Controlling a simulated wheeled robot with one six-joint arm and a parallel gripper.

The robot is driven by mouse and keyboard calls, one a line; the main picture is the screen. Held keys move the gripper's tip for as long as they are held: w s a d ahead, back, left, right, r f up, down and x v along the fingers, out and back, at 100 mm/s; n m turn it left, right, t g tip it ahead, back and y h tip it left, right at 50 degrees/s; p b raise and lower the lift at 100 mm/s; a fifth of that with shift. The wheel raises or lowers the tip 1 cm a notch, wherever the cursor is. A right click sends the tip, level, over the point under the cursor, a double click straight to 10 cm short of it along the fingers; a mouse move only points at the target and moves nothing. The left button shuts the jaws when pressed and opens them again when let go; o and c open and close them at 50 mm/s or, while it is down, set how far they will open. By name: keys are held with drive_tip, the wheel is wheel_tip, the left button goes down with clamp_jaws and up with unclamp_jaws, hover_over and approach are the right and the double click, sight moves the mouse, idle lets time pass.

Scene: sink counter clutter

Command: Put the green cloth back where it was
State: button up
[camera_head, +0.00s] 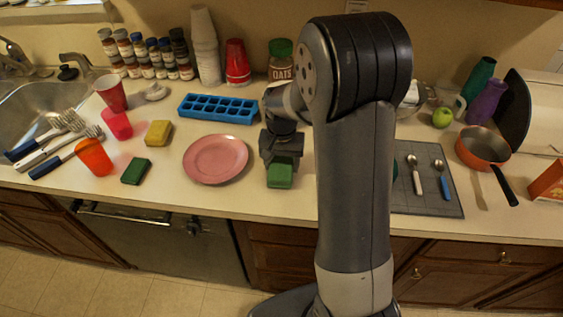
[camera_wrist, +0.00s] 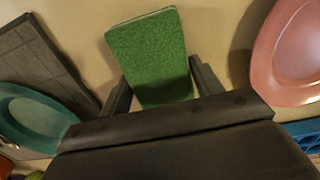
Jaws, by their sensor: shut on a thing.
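The green cloth (camera_head: 281,176) is a thick, folded-looking rectangle on the counter's front part, right of the pink plate (camera_head: 215,159). My gripper (camera_head: 281,158) points down at it and is shut on it. In the wrist view the green cloth (camera_wrist: 148,48) sits between the two fingers of my gripper (camera_wrist: 163,85). I cannot tell whether the cloth touches the counter or is just above it. A second, darker green block (camera_head: 136,171) lies flat on the counter, left of the plate.
A blue ice tray (camera_head: 217,108) is behind the plate. A yellow sponge (camera_head: 158,133), orange cup (camera_head: 94,157) and several utensils lie left. A grey mat (camera_head: 428,200) with two spoons is right of my arm. A teal dish (camera_wrist: 35,115) lies on the mat's edge. An orange pan (camera_head: 483,148) stands farther right.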

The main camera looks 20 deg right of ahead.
sight(282, 162)
drive_tip(key=shift+f, duration=0.2)
drive_tip(key=shift+f, duration=0.1)
drive_tip(key=shift+f, duration=0.15)
drive_tip(key=o, duration=0.9)
wheel_tip(282, 162, up, 13)
drive_tip(key=shift+f+b, duration=0.2)
drive_tip(key=shift+b, duration=0.2)
